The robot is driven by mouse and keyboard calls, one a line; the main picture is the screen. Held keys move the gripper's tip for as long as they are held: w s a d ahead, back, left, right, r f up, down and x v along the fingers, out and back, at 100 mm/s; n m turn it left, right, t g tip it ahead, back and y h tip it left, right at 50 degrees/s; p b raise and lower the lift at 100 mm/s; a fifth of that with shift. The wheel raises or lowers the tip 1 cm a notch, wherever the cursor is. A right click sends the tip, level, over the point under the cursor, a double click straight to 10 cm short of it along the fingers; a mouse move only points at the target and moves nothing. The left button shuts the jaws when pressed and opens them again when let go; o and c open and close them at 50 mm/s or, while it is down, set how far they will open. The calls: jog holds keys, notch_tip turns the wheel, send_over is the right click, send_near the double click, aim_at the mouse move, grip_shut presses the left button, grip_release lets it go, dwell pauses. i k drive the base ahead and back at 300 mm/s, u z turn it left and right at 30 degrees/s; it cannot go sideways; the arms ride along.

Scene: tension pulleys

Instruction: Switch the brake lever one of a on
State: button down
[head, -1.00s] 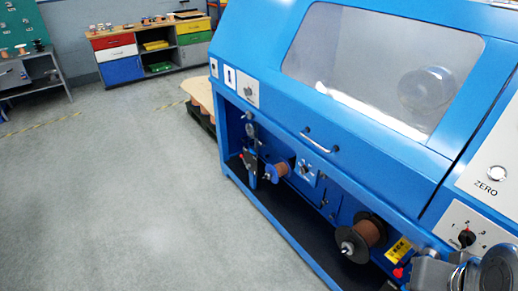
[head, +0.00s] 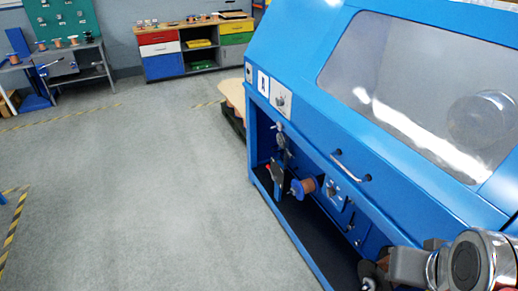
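The big blue machine (head: 300,107) fills the right side of the head view. In its open lower bay, a small red-tipped part (head: 268,166) sticks out at the left, beside a dark upright mechanism (head: 277,178). It looks like a lever, but I cannot tell if it is the brake lever or which way it is set. A spool with copper-coloured winding and a blue flange (head: 303,187) is just right of it. My arm's rounded metal joint shows at the lower right, in front of the machine. My gripper's fingers are not in view.
A switch panel (head: 281,98) is on the machine's upper left, and a handle (head: 350,166) is on its front. The grey floor (head: 150,190) to the left is clear. A drawer cabinet (head: 195,50) and a workbench (head: 75,62) stand at the back.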

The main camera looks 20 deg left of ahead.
aim_at(274, 177)
jog(key=u, duration=0.4)
jog(key=i, duration=0.55)
jog(key=u, duration=0.85)
jog(key=i, duration=0.65)
jog(key=u, duration=0.55)
jog(key=i, duration=2.6)
jog(key=z, duration=0.15)
